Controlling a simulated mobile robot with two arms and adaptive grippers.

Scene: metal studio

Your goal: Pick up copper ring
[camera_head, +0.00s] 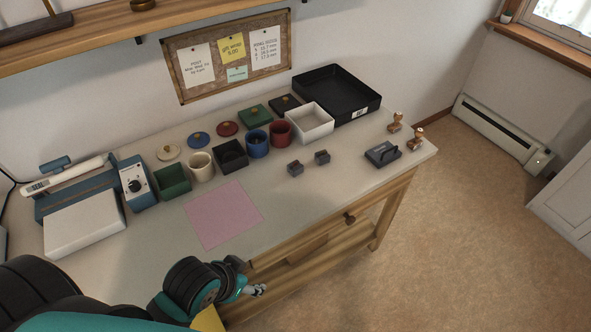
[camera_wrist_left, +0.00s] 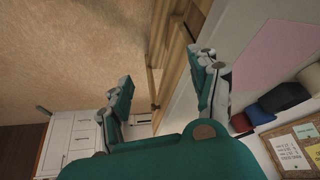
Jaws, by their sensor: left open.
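I cannot make out a copper ring in either view. Two small dark ring-box-like blocks stand on the table right of the pink sheet, a nearer one (camera_head: 295,169) and a farther one (camera_head: 321,157); their contents are too small to tell. My left gripper (camera_head: 257,290) is low in the head view, in front of the table's front edge and apart from these blocks. In the left wrist view its two fingers (camera_wrist_left: 164,73) are spread with nothing between them. My right gripper is in neither view.
The table (camera_head: 340,185) holds a pink sheet (camera_head: 223,214), several small open containers with separate lids, a white box (camera_head: 310,122), a black tray (camera_head: 345,92), a dark block with a handle (camera_head: 382,154) and wooden stamps (camera_head: 416,139). Its front right surface is mostly clear.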

